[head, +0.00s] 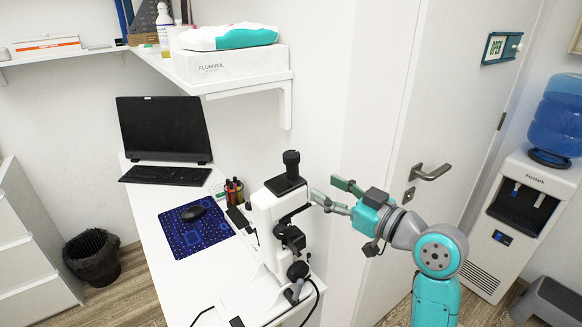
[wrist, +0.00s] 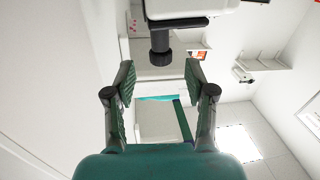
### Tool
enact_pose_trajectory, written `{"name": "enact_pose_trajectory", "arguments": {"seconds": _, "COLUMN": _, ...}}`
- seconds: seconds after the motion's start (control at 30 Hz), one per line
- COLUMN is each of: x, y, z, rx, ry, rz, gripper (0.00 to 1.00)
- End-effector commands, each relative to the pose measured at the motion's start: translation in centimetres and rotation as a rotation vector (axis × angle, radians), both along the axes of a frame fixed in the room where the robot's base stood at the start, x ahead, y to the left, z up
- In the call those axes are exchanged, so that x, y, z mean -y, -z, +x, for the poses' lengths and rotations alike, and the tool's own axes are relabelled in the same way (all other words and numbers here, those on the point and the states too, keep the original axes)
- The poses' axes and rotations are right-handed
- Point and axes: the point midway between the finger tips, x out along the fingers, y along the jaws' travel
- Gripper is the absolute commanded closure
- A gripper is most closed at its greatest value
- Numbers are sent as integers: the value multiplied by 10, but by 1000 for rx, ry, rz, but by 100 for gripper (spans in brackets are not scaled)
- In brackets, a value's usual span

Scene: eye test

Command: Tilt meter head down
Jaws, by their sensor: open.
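The meter (head: 264,213) is a white instrument with black parts, standing upright at the right end of the white desk. Its head has a black plate (head: 286,184) and a black cylindrical eyepiece (head: 291,160) on top. My gripper (head: 323,187) is open and empty, just right of the head, with its fingers pointing at it. In the wrist view, a black cylinder, probably the eyepiece (wrist: 160,45), and part of the white body (wrist: 190,7) show ahead, beyond and between the fingertips (wrist: 160,75). I see no contact. The head's far side is hidden.
The desk (head: 165,285) also holds a monitor (head: 164,128), a keyboard (head: 165,174), a mouse mat (head: 190,236) and a pen cup (head: 234,191). A shelf (head: 240,85) with boxes overhangs it. A door handle (head: 432,172) and water cooler (head: 522,215) are to the right.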

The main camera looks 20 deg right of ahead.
Motion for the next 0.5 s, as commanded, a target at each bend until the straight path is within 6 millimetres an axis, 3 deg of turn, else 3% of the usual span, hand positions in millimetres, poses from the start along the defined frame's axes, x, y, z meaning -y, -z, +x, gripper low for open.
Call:
{"name": "enact_pose_trajectory", "arguments": {"seconds": 0.23, "x": -7, "y": -4, "z": 14, "rx": 4, "ry": -9, "rz": -8, "gripper": 45}}
{"name": "enact_pose_trajectory", "arguments": {"seconds": 0.5, "x": -29, "y": -5, "z": 56, "rx": 4, "ry": -8, "rz": -7, "gripper": 45}}
